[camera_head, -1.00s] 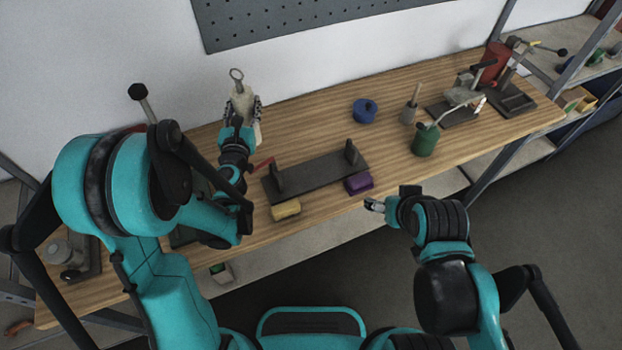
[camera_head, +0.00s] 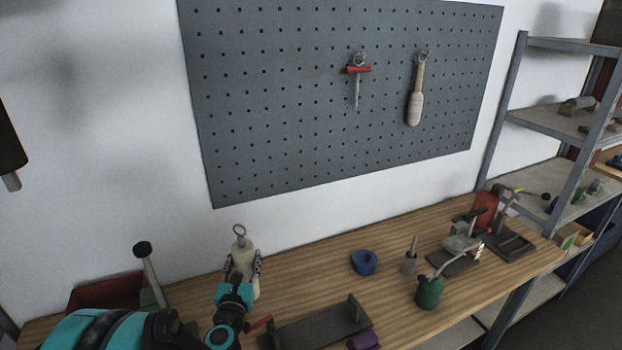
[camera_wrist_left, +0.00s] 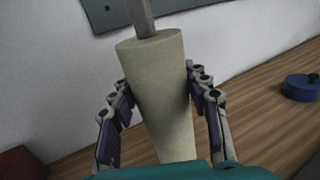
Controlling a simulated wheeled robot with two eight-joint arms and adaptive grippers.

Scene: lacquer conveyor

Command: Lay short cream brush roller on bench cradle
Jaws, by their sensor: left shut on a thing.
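My left gripper (camera_head: 243,268) is shut on the short cream brush roller (camera_head: 242,252), which stands upright with a metal ring at its top, above the back left of the bench. In the left wrist view the cream roller (camera_wrist_left: 158,75) sits between both fingers of my left gripper (camera_wrist_left: 162,95), with a grey shaft rising from its end. The dark bench cradle (camera_head: 303,334) lies to the right of and nearer than the roller, empty between its uprights. Its near part is cut off by the picture's lower edge. My right gripper is out of view.
A pegboard (camera_head: 300,110) hangs behind, holding a red-handled tool (camera_head: 358,72) and a pale roller (camera_head: 415,106).

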